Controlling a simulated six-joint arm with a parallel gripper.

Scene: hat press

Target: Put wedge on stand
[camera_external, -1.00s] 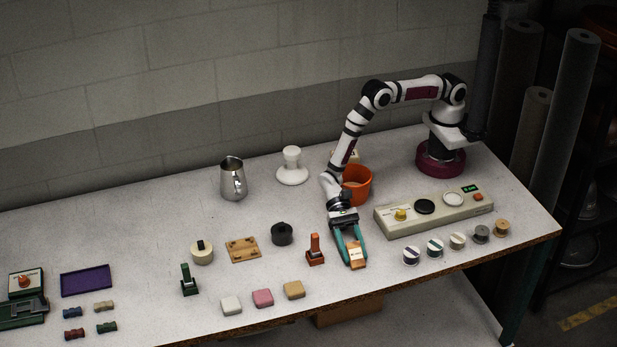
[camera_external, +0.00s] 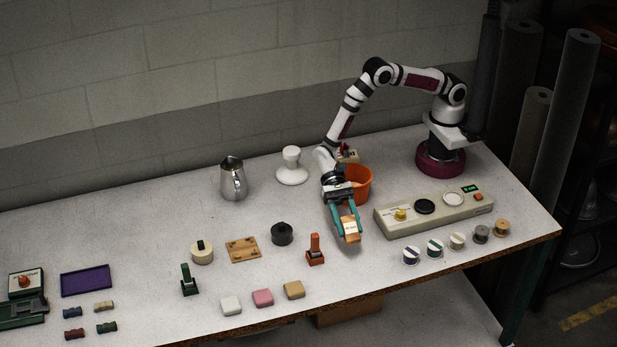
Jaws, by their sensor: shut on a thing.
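My gripper (camera_external: 346,219), with teal fingers, is shut on a tan wooden block with a pale label, which looks like the wedge (camera_external: 351,237). It holds the block above the table, with a shadow below. The fingers hide part of the block. A white mushroom-shaped piece with a round foot (camera_external: 291,175), possibly the stand, is upright at the back, left of my arm and apart from the block. I cannot tell for sure which thing is the stand.
An orange bucket (camera_external: 361,185) stands close behind my gripper. A beige control panel (camera_external: 434,213) and several spools are to its right. A red-orange upright-handled tool (camera_external: 315,250) and a black round weight (camera_external: 282,234) are to its left. A steel pitcher (camera_external: 233,179) stands farther left.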

